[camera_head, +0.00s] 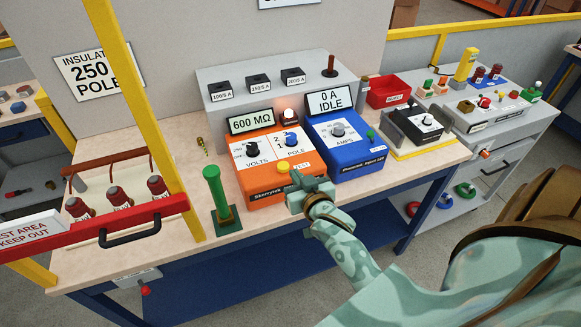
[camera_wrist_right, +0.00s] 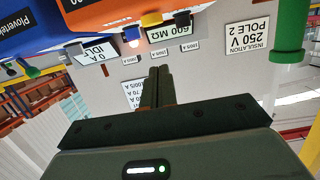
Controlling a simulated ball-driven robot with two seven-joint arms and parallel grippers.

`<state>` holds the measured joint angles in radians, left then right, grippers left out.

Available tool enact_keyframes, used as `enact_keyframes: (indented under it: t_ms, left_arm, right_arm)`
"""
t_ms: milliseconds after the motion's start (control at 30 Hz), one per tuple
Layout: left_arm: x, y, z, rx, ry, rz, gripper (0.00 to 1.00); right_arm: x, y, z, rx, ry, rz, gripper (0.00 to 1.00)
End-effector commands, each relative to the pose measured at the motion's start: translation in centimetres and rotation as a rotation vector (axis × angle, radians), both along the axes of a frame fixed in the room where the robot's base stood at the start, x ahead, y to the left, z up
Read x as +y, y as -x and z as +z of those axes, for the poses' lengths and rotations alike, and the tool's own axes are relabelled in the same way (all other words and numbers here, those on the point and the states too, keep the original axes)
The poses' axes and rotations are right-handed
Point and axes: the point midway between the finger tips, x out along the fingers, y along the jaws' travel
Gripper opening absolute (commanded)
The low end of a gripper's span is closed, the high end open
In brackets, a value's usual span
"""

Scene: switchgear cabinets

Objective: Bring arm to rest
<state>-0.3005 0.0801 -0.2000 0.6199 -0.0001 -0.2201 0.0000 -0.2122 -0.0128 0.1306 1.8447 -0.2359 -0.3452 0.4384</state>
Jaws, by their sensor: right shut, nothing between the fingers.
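My right arm (camera_head: 345,245) is pale green and comes in from the lower right in the head view. My right gripper (camera_head: 300,186) is at the front edge of the bench, just in front of the orange tester (camera_head: 271,157) and near its yellow button. I cannot tell whether it touches the tester. In the wrist view, the fingers of my right gripper (camera_wrist_right: 160,88) are together with nothing between them. That view looks upside down at the orange tester (camera_wrist_right: 105,12) and the blue tester (camera_wrist_right: 30,22). My left gripper is not in view.
A blue tester (camera_head: 345,148) reads "0 A IDLE"; the orange one reads "600 MΩ". A green post (camera_head: 219,195) stands left of them. A red barrier (camera_head: 100,232) with a yellow frame is further left. A grey cart (camera_head: 490,110) stands right. Open floor (camera_head: 440,235) lies before the bench.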

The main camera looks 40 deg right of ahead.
Motion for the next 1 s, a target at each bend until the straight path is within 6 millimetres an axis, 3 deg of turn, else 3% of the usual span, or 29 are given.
enact_keyframes:
  t_ms: [200, 800, 867, 967, 1000]
  left_arm:
    - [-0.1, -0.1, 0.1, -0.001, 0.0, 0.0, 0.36]
    - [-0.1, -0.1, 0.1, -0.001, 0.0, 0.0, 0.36]
    - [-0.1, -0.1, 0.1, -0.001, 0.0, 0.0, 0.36]
    - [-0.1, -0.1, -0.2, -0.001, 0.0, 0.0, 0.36]
    - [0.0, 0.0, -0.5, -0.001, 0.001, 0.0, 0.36]
  right_arm:
    - [0.3, 1.1, 0.4, -0.002, 0.0, 0.0, 0.0]
    - [0.3, 1.0, 0.4, 0.002, 0.038, 0.013, 0.0]
    - [0.6, 1.3, -1.9, 0.051, 0.052, 0.029, 0.0]
    - [2.1, 2.5, -8.0, 0.174, 0.061, 0.078, 0.0]
    - [2.9, 3.4, -11.3, 0.235, 0.061, 0.104, 0.0]
